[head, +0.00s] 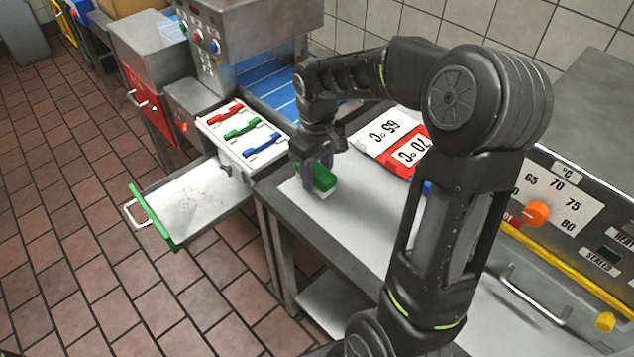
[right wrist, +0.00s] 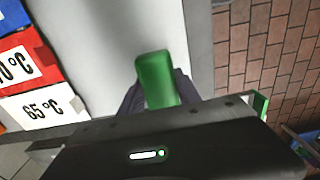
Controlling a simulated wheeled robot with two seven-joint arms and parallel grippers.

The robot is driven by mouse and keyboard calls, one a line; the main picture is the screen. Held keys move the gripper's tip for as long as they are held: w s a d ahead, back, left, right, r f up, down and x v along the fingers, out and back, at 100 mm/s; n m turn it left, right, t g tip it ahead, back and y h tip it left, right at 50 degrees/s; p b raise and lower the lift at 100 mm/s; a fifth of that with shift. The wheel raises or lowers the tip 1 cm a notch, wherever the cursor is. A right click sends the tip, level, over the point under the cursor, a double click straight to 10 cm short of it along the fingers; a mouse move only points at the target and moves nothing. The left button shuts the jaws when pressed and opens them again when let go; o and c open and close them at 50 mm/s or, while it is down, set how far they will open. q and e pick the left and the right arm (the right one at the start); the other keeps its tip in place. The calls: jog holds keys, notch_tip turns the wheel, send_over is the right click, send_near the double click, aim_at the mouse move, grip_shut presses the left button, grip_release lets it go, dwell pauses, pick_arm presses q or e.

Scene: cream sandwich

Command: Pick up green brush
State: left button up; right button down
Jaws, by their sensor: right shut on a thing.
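The green brush (head: 322,179) has a green back and a pale lower side. It is at the left part of the grey metal counter (head: 345,217), and I cannot tell whether it touches the surface. My right gripper (head: 316,172) reaches down from above and is shut on the brush. In the right wrist view the green brush (right wrist: 156,80) sits between the two dark fingers of the gripper (right wrist: 158,95). The gripper hides part of the brush. My left gripper is not in view.
A white rack with red, green and blue handles (head: 243,133) stands left of the counter. Below it a tray with a green edge (head: 187,205) sticks out over the tiled floor. Temperature signs (head: 392,140) lie behind my right arm. A control panel with an orange knob (head: 537,212) is at right.

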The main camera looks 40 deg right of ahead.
aim_at(317, 169)
notch_tip(317, 169, up, 7)
jog(key=shift+f, duration=0.1)
dwell(0.6)
